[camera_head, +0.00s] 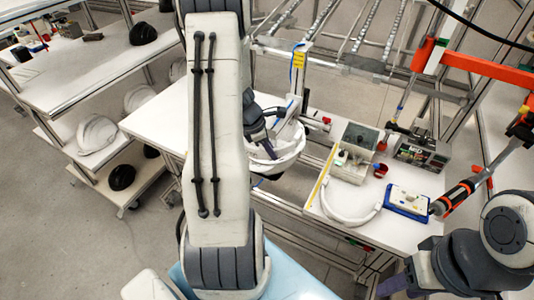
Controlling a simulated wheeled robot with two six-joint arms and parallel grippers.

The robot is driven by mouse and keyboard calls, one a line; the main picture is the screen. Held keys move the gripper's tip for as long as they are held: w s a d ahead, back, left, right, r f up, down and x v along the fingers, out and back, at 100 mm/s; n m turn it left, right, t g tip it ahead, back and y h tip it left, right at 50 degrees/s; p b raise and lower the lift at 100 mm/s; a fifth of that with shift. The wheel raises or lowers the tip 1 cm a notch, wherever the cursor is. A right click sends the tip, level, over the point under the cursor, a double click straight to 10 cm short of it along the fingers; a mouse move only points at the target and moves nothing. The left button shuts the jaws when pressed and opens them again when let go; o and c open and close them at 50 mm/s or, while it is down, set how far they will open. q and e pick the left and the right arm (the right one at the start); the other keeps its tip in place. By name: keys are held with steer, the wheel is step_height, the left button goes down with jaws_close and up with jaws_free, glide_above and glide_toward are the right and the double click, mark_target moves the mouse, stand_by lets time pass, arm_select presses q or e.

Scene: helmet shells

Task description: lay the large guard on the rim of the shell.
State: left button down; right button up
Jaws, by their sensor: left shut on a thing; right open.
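The white shell (287,158) is near the middle of the view, open side up, at the gap between two white tables. My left gripper (266,148) is at its near left rim, shut on it as far as I can see; my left arm hides part of this contact. A white curved band, which looks like the large guard (345,217), lies on the right table, apart from the shell. My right gripper (385,288) is low at the right, open, in front of that table; its fingertips are hard to make out.
A grey-green box (352,150), a small red cup (380,171) and a blue-and-white box (407,201) stand around the band. An orange-handled tool (455,195) is at the right. Shelves with white and black helmets (97,134) stand at the left.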

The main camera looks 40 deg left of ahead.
mark_target(280, 161)
arm_select(q)
steer(key=w, duration=0.1)
steer(key=w+f, duration=0.1)
steer(key=w, duration=0.1)
steer(key=shift+a+f, duration=0.2)
steer(key=shift+a, duration=0.1)
steer(key=shift+f+b, duration=0.35)
steer(key=shift+f, duration=0.25)
steer(key=shift+f+b, duration=0.55)
steer(key=shift+f, duration=0.3)
stand_by(0.4)
steer(key=c, duration=0.8)
jaws_free()
